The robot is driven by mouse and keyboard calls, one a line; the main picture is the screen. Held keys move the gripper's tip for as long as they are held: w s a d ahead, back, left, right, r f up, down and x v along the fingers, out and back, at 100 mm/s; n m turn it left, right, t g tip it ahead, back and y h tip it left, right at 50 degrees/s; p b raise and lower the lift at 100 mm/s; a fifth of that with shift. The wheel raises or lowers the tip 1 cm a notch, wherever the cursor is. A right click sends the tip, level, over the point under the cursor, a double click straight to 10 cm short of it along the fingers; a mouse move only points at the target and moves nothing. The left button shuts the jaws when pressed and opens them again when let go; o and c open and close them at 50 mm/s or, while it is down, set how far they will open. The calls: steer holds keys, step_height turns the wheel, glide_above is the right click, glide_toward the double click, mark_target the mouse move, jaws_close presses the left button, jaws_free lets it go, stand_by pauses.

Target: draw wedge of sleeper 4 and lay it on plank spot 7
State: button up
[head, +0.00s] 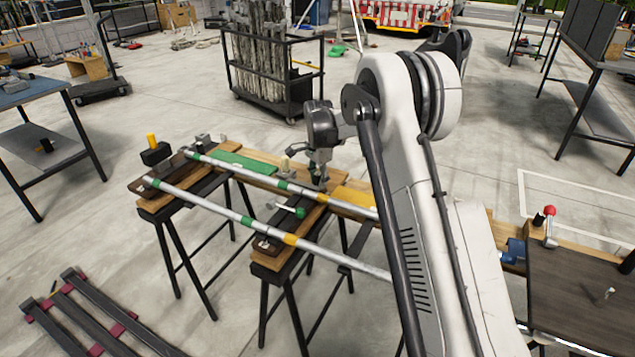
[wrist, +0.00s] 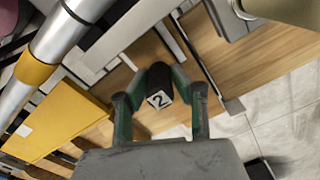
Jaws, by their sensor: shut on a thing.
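In the wrist view my gripper (wrist: 160,85) is closed on a small dark block (wrist: 160,76), probably a wedge. A white tag reading "2" shows at this block; I cannot tell which sleeper it belongs to. In the head view my gripper (head: 318,178) is low over the wooden plank (head: 262,180), near the middle trestle, and the held block is not clear there. Dark sleepers (head: 268,243) lie under two silver pipes (head: 215,208) with green and yellow bands. No number 4 or 7 is readable in either view.
A green plate (head: 244,161) and a yellow plate (head: 354,197) lie on the plank. A yellow-topped black block (head: 154,150) stands at the left end. A dark board (head: 585,290) is at right.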

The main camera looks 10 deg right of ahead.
steer(key=shift+w+d, duration=0.95)
steer(key=shift+w, duration=0.05)
stand_by(0.6)
steer(key=shift+w+d+p, duration=0.2)
steer(key=shift+w+d, duration=1.6)
steer(key=shift+w, duration=0.25)
steer(key=shift+w+d+p, duration=0.2)
steer(key=shift+w+d, duration=1.6)
steer(key=shift+w, duration=0.25)
step_height(320, 180, up, 7)
steer(key=p, duration=0.3)
